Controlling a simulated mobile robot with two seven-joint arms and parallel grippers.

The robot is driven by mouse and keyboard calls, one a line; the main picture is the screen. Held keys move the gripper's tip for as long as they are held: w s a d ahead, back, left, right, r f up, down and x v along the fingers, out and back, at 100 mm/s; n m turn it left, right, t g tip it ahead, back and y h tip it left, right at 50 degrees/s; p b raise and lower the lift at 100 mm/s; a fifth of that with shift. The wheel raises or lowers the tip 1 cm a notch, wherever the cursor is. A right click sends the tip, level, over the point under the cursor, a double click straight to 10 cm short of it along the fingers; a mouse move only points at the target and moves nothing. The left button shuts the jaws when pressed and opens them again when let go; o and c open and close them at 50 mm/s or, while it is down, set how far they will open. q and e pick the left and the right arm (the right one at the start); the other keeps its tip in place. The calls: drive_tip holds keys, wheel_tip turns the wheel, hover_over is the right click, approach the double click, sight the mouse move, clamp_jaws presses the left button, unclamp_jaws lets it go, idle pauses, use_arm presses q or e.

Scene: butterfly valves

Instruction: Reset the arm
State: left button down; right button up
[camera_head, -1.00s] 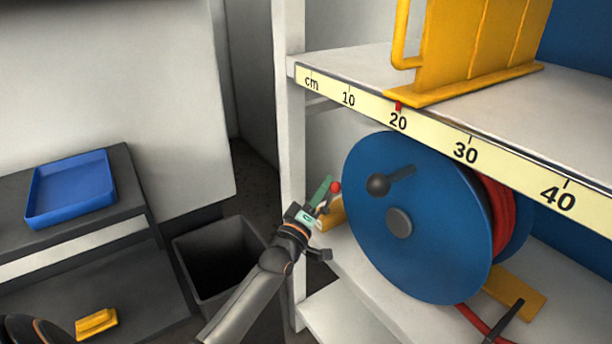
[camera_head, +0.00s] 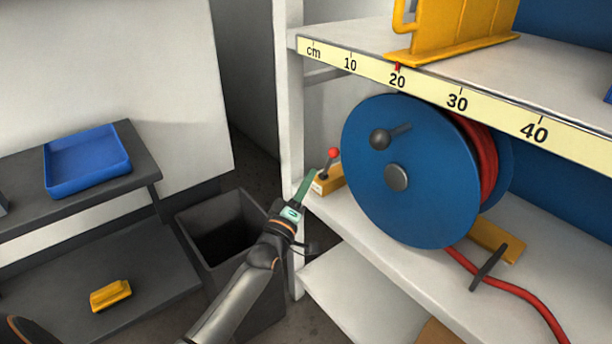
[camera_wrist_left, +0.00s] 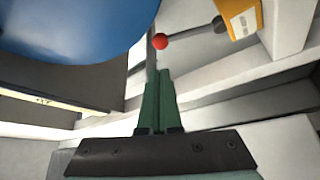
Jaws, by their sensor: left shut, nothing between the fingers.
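My left gripper (camera_head: 313,174) reaches in from the bottom and is at the left upright of the shelf unit. Its green fingers are together and hold nothing. In the left wrist view the shut fingers (camera_wrist_left: 160,75) point up the picture, with a red ball knob (camera_wrist_left: 160,41) just beyond their tips. That red knob (camera_head: 333,153) tops a thin lever on a small yellow box (camera_head: 329,180) on the shelf. The fingertips look apart from the knob. The right gripper is not in view.
A blue reel (camera_head: 410,205) with a dark crank knob and red hose stands right of the lever box. A shelf with a cm ruler edge (camera_head: 457,102) is above. A dark open bin (camera_head: 185,232) is at left. A blue tray (camera_head: 86,160) rests on a bench.

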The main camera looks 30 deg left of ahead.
use_arm(q)
drive_tip(key=shift+s+f, duration=0.1)
drive_tip(key=shift+s, duration=0.2)
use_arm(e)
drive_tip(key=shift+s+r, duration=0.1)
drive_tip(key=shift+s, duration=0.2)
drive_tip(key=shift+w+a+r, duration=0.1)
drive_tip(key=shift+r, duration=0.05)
